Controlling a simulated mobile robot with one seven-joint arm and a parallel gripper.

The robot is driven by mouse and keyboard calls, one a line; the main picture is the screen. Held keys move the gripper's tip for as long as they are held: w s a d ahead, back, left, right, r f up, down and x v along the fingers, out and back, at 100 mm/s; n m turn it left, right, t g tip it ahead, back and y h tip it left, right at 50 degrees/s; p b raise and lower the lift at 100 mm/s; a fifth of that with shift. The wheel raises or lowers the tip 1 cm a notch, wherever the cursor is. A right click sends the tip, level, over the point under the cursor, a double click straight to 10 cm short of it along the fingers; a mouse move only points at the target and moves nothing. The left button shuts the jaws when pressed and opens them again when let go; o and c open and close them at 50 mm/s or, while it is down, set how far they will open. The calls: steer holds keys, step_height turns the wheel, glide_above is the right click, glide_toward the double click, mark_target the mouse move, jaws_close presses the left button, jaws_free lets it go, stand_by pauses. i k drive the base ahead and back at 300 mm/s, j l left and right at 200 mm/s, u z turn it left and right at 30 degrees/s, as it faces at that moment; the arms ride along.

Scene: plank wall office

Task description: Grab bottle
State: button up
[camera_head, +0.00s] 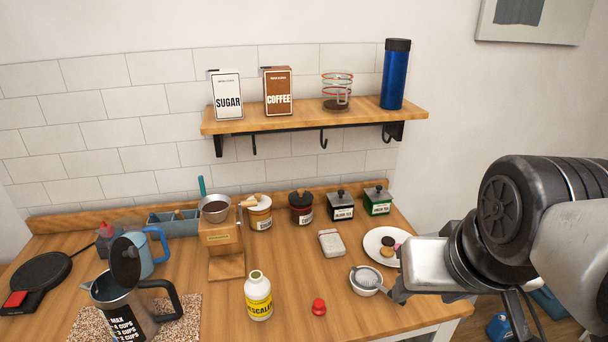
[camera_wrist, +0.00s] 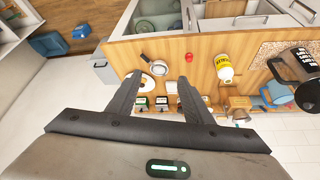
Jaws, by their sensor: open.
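A white bottle with a yellow label (camera_head: 258,297) stands upright and uncapped near the front of the wooden counter. It also shows in the wrist view (camera_wrist: 224,72), to the right of my fingers. A red cap (camera_head: 319,307) sits on the counter to its right. A tall blue bottle with a black lid (camera_head: 395,76) stands at the right end of the wall shelf. My gripper (camera_wrist: 160,80) is open, with nothing held between its fingers. In the head view it is at the counter's right side, beside the strainer and apart from both bottles.
A strainer (camera_head: 364,280) and a plate with sweets (camera_head: 371,247) lie near my gripper. A grinder (camera_head: 222,240), a dark jug (camera_head: 124,305) and several jars line the left and back. The wall shelf (camera_head: 300,120) overhangs the back. Bare counter lies around the white bottle.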

mark_target(257, 289)
steer(key=l+u, duration=0.2)
steer(key=u, duration=1.45)
